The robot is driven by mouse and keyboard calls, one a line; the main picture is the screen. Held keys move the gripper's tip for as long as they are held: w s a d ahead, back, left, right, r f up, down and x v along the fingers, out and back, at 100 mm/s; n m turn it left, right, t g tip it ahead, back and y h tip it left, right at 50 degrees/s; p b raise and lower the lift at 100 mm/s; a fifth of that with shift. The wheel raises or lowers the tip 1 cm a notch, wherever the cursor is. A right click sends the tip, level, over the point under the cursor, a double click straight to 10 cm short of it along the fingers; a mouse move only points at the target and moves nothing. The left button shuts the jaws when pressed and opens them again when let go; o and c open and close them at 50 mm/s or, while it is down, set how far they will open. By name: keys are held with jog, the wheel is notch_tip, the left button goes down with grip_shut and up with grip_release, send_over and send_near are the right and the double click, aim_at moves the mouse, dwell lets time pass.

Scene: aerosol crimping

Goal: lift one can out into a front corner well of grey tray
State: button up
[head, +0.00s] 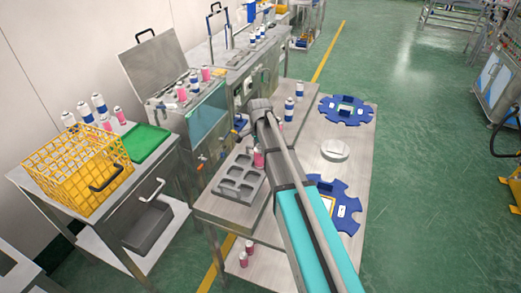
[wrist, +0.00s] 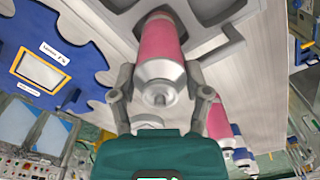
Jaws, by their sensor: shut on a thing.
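The grey tray (head: 222,191) with several square wells lies on the metal table, left of my arm; part of it shows at the top of the wrist view (wrist: 207,10). My gripper (wrist: 161,97) is shut on a pink can (wrist: 160,42), one finger on each side of its silver shoulder. The can's far end reaches to the tray; whether it touches a well floor is hidden. In the head view a pink can (head: 258,159) shows beside my arm at the tray's right edge; the gripper itself is hidden there.
Another pink can (wrist: 218,122) stands behind the right finger, near blue-banded cans (wrist: 241,156). Blue notched discs (head: 346,110) and a round pale disc (head: 335,150) lie on the table's right side. A yellow basket (head: 85,170) and green tray (head: 147,143) stand left.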

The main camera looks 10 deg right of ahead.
jog(key=shift+f, duration=0.1)
jog(key=o, duration=1.2)
